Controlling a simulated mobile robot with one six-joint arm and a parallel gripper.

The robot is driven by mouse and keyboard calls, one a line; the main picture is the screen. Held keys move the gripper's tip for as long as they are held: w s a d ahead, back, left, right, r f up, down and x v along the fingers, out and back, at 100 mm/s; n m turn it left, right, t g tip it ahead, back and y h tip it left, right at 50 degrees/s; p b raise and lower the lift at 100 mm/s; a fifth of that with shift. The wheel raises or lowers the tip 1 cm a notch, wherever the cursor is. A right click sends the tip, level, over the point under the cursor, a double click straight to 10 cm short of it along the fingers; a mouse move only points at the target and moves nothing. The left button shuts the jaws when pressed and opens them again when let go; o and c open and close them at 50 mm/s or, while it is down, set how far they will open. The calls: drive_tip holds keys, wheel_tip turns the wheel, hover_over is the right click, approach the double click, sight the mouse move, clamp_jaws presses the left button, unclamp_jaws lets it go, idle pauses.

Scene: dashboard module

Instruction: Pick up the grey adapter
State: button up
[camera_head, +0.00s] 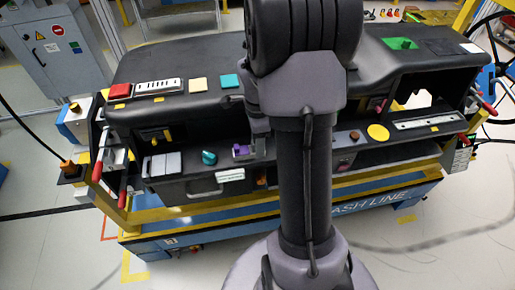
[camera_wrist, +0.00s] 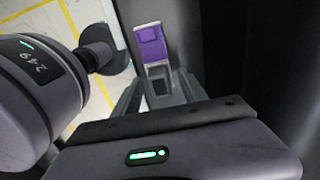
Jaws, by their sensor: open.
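A purple block (camera_wrist: 150,43) with a pale lower edge shows at the top centre of the wrist view. A grey piece (camera_wrist: 159,73) with a dark square opening sits just below it in the picture; it may be the grey adapter, but I cannot tell for sure. My gripper (camera_wrist: 160,88) is open, with one finger on each side of this grey piece. I cannot tell whether the fingers touch it. In the camera_head view the purple block (camera_head: 241,150) is in the dashboard's lower recess, left of my arm, which hides part of that area.
A teal knob (camera_head: 209,157) is left of the purple block. The floor in front is clear.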

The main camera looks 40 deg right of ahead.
drive_tip(key=shift+r, duration=0.1)
clamp_jaws()
